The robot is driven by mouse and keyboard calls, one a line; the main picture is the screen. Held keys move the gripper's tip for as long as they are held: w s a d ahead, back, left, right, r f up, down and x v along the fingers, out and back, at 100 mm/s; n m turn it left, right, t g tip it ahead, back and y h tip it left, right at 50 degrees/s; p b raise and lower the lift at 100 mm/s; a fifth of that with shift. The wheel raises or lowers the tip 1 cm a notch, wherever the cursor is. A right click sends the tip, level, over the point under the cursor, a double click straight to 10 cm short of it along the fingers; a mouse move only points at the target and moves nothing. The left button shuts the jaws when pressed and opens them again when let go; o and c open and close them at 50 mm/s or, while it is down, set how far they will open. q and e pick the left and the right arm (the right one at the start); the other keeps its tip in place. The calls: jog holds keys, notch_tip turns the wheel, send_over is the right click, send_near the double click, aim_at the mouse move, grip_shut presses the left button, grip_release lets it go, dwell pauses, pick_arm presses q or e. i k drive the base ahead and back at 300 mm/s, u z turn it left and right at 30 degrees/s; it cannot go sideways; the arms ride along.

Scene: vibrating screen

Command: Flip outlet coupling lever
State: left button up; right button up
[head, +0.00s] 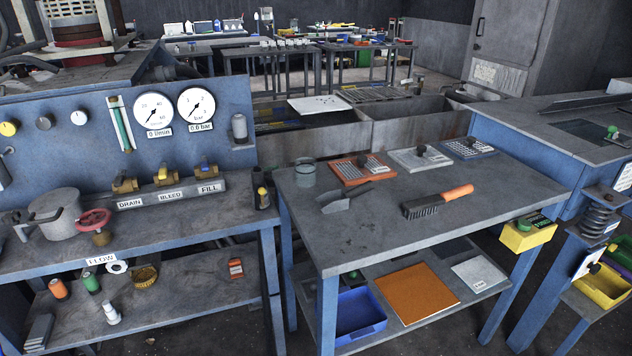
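No part is clearly marked as the outlet coupling lever, and I cannot tell which one it is. On the blue machine (545,140) at the right, a small green-topped knob (612,131) stands on the upper surface. Below it, a coil spring (597,218) sits on a blue post, with a dark knob (594,268) lower down near a white plate. The machine runs out of the picture at the right edge, so part of it is hidden. Neither of my grippers is in view.
A middle table (450,215) holds a wire brush (437,201), a scoop (345,198) and framed screens (362,168). The left bench has gauges (154,113), valves labelled DRAIN, BLEED and FILL (208,170), and a red handwheel (94,219). Yellow bins (527,236) hang at the right. The floor between tables is narrow.

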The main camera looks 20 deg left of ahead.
aim_at(262, 191)
jog(key=u, duration=0.3)
jog(key=i, duration=0.95)
jog(key=u, duration=0.85)
